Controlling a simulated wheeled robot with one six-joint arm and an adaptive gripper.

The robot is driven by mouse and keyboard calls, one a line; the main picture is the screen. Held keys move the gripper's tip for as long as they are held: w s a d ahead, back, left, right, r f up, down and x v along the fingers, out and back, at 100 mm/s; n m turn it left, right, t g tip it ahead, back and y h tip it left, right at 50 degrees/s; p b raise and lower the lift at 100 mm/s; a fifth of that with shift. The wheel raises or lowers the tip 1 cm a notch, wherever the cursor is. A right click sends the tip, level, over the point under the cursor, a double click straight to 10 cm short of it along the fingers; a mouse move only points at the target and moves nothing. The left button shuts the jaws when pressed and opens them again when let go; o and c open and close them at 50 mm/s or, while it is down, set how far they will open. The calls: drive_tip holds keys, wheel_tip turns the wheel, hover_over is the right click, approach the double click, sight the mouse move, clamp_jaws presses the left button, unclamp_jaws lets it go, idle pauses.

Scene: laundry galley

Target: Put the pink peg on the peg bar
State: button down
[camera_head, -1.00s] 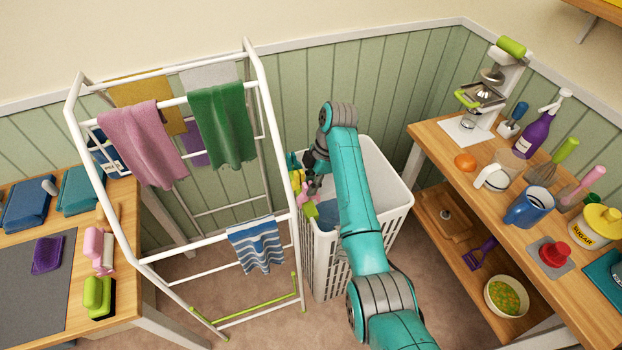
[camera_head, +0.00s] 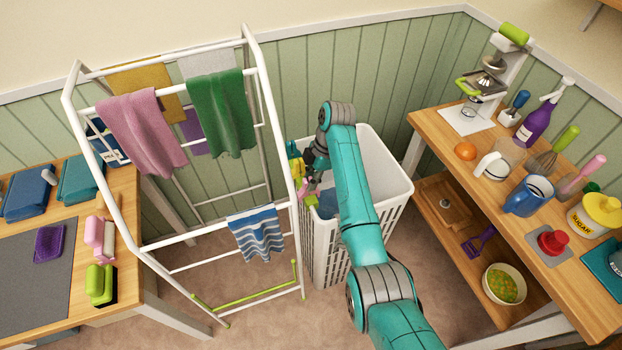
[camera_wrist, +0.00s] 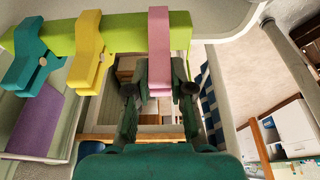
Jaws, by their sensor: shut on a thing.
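The pink peg (camera_wrist: 159,55) is upright between the fingers of my gripper (camera_wrist: 159,92), which is shut on it. The peg's upper part overlaps the lime green peg bar (camera_wrist: 122,34) in the wrist view. I cannot tell whether its jaws straddle the bar. A yellow peg (camera_wrist: 88,50) and a teal peg (camera_wrist: 30,58) sit on the bar to the left of the pink one. In the head view my gripper (camera_head: 309,175) is at the basket's left rim, beside the drying rack; the pink peg there is small and partly hidden.
The white laundry basket (camera_head: 385,165) stands below my arm. The white drying rack (camera_head: 148,255) stands close on the left, with a pink towel (camera_head: 143,130), a green towel (camera_head: 222,112) and a striped cloth (camera_head: 257,235). A wooden table (camera_head: 480,180) is on the right.

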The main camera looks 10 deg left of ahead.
drive_tip(key=shift+f, duration=0.15)
idle(0.4)
drive_tip(key=c, duration=0.9)
unclamp_jaws()
drive_tip(key=shift+c, duration=0.2)
drive_tip(key=v, duration=0.9)
drive_tip(key=shift+f, duration=0.1)
idle(0.4)
